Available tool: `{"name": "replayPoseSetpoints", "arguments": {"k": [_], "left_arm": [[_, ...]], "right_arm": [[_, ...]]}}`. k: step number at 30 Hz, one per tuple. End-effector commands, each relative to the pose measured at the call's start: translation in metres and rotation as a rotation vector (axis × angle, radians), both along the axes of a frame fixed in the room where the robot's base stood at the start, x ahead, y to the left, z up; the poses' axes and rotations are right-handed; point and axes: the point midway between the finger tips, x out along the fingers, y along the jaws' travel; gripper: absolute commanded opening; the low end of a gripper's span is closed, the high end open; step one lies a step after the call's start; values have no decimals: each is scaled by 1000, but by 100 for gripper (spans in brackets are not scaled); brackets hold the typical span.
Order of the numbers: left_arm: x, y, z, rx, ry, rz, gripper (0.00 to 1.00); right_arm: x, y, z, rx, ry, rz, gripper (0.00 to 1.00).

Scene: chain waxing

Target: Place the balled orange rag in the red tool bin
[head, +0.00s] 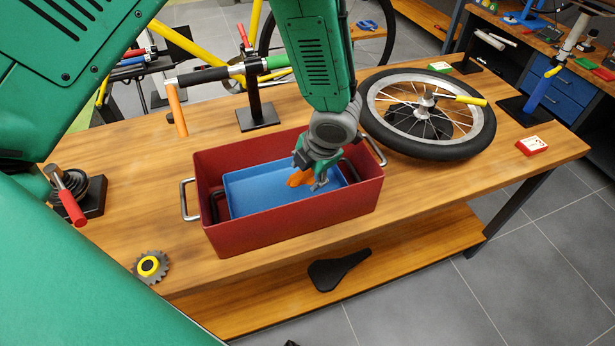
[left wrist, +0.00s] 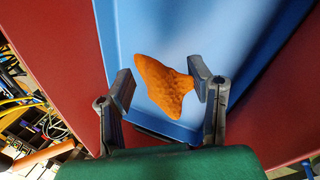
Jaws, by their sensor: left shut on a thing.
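The balled orange rag (head: 299,178) is at my left gripper (head: 316,176), over the blue tray inside the red tool bin (head: 300,224). In the left wrist view the rag (left wrist: 164,86) sits between the two dark fingers, and my left gripper (left wrist: 162,88) is shut on it. Blue tray floor shows behind the rag. Whether the rag touches the tray floor I cannot tell. The bin's red walls (left wrist: 62,60) show on both sides in the left wrist view. My right gripper is not in view.
The blue tray (head: 262,203) fills much of the bin. A wheel (head: 473,146) lies right of the bin, and a black stand (head: 257,113) is behind it. A sprocket (head: 150,267) lies at the front left. Wooden tabletop (head: 440,184) is clear at the right front.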

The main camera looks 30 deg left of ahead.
Motion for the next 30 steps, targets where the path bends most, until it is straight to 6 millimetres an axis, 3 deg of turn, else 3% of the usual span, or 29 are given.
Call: {"name": "replayPoseSetpoints", "arguments": {"k": [3,25,26,27,30], "left_arm": [[-1,1,-17,-1,2,-1,20],[0,0,-28,-1,0,0,20],[0,0,-28,-1,0,0,50],[0,0,-28,-1,0,0,65],[0,1,-28,-2,1,0,68]], "right_arm": [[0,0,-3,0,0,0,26],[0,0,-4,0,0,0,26],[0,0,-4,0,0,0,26],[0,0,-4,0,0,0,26],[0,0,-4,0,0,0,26]]}}
